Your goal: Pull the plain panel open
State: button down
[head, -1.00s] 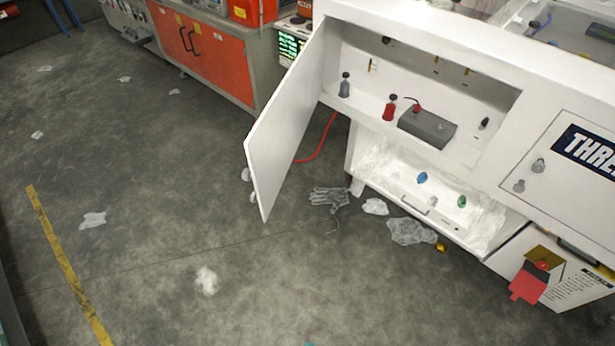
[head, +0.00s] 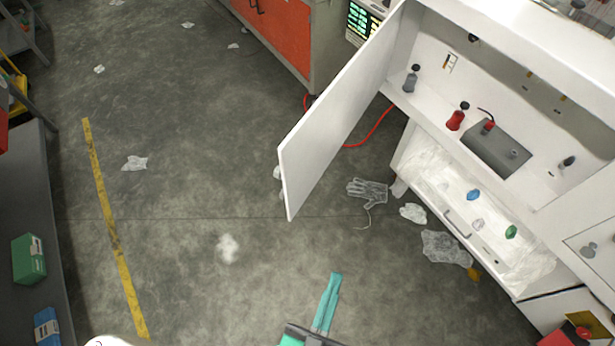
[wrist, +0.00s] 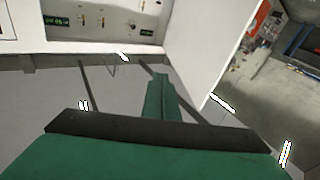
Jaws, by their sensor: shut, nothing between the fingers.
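The plain panel (head: 335,125) is a blank white door on the white cabinet (head: 425,85). It stands swung wide open, out to the left of the cabinet's recess. It also shows in the wrist view (wrist: 203,45), right of centre and beyond the fingers. My gripper (head: 335,277) has teal fingers and is at the bottom of the head view, below the panel's free edge and apart from it. The fingers are shut together and empty, also in the wrist view (wrist: 160,78). The panel's handle, if any, is not visible.
A drawer-like tray (head: 500,262) with plastic film is below. A glove (head: 367,191) and film scraps lie on the floor. A shelf (head: 40,200) stands left. The middle floor is mostly clear.

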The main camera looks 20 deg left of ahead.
aim_at(294, 179)
jog(key=w+a+r+n+g+y, duration=0.1)
jog(key=w+a+r+n+y, duration=0.35)
jog(key=n+y, duration=0.6)
jog(key=w+a+r+n+g+y, duration=0.1)
jog(key=w+a+r+n+y, duration=0.1)
jog(key=w+r+n+y, duration=0.65)
jog(key=w+d+f+n+g+h, duration=0.1)
jog(key=w+d+f+n+g, duration=0.2)
jog(key=f+n+g, duration=0.35)
jog(key=w+d+f+n+g, duration=0.2)
jog(key=d+f+n+g, duration=0.25)
jog(key=n+g, duration=0.25)
jog(key=x, duration=1.4)
jog(key=shift+a+f, duration=0.25)
jog(key=shift+f, duration=0.15)
jog(key=shift+w+a, duration=0.1)
jog(key=shift+a, duration=0.1)
